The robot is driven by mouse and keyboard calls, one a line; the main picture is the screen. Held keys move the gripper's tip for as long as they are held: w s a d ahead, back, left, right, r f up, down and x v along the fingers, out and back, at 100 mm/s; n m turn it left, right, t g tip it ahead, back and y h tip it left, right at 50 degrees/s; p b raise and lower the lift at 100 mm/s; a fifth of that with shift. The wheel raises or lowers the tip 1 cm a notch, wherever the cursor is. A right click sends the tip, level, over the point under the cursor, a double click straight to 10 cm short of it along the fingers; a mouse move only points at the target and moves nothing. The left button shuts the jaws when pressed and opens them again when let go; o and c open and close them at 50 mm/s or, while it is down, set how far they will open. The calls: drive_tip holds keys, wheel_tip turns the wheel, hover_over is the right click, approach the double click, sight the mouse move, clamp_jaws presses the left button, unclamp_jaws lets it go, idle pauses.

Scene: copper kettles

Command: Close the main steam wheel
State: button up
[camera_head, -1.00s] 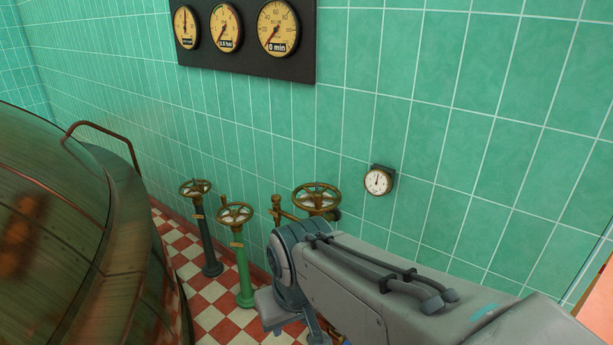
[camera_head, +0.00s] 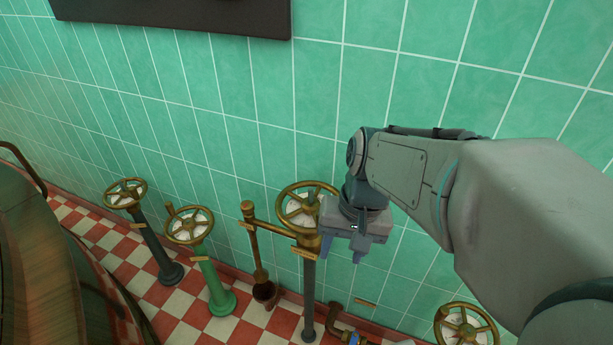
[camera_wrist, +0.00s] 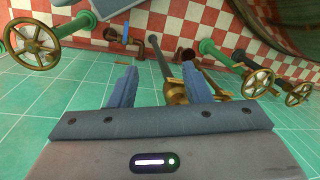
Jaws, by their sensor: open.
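Several brass handwheels are in view; their tags are too small to read, so I cannot tell which is the main steam wheel. One wheel (camera_head: 300,203) sits on a dark post with brass fittings near the wall. My gripper (camera_head: 341,250) points down at its right side and hides part of its rim. My gripper is open; in the wrist view its two blue-grey fingers (camera_wrist: 160,88) stand apart, with the dark post (camera_wrist: 158,55) and brass fittings showing beyond them. Whether a finger touches the wheel I cannot tell.
To the left stand a green-post wheel (camera_head: 189,225) and a dark-post wheel (camera_head: 126,194). Another wheel (camera_head: 465,327) is at the lower right. A large copper kettle (camera_head: 45,270) fills the left. Low pipework (camera_head: 345,328) runs along the tiled wall's foot.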

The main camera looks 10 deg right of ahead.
drive_tip(key=w+d+f+m+t+y+b, duration=0.3)
drive_tip(key=w+d+f+m+y, duration=0.15)
drive_tip(key=d+m+y, duration=0.35)
drive_tip(key=w+d+f+m+t+y+b, duration=0.25)
drive_tip(key=w+d+m+y, duration=0.35)
drive_tip(key=m, duration=0.4)
drive_tip(key=shift+y, duration=0.7)
drive_tip(key=x, duration=0.9)
drive_tip(key=s+f+x, duration=0.1)
drive_tip(key=x, duration=0.4)
drive_tip(key=shift+w+a, duration=0.1)
drive_tip(key=shift+a, duration=0.25)
clamp_jaws()
drive_tip(key=shift+a, duration=0.1)
